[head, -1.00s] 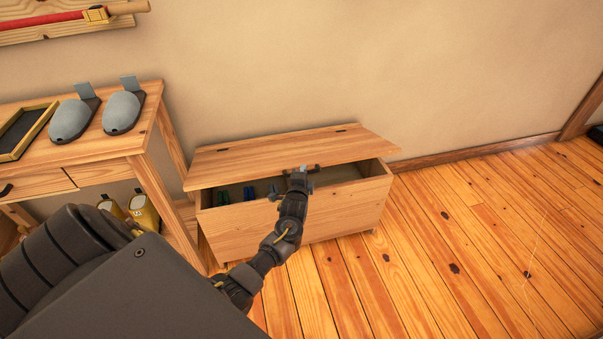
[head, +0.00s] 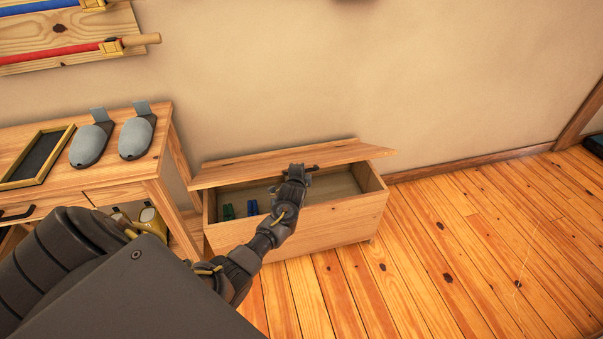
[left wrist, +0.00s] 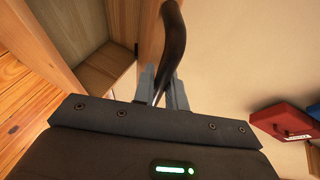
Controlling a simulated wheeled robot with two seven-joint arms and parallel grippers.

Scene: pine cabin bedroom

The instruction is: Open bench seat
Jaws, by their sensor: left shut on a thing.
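The wooden bench (head: 325,222) stands against the wall, with its hinged seat lid (head: 345,152) tilted partly up and a gap showing the inside. My left gripper (head: 298,172) is at the lid's front edge. In the left wrist view my left gripper (left wrist: 163,78) is shut on the dark curved handle (left wrist: 173,38) of the lid. In the head view the handle is mostly covered by the gripper. My right gripper is not in view.
Small green (head: 228,211) and blue (head: 252,207) items lie inside the bench. A wooden desk (head: 150,170) with a dark framed board (head: 38,158) and two grey slippers (head: 137,137) stands close on the left.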

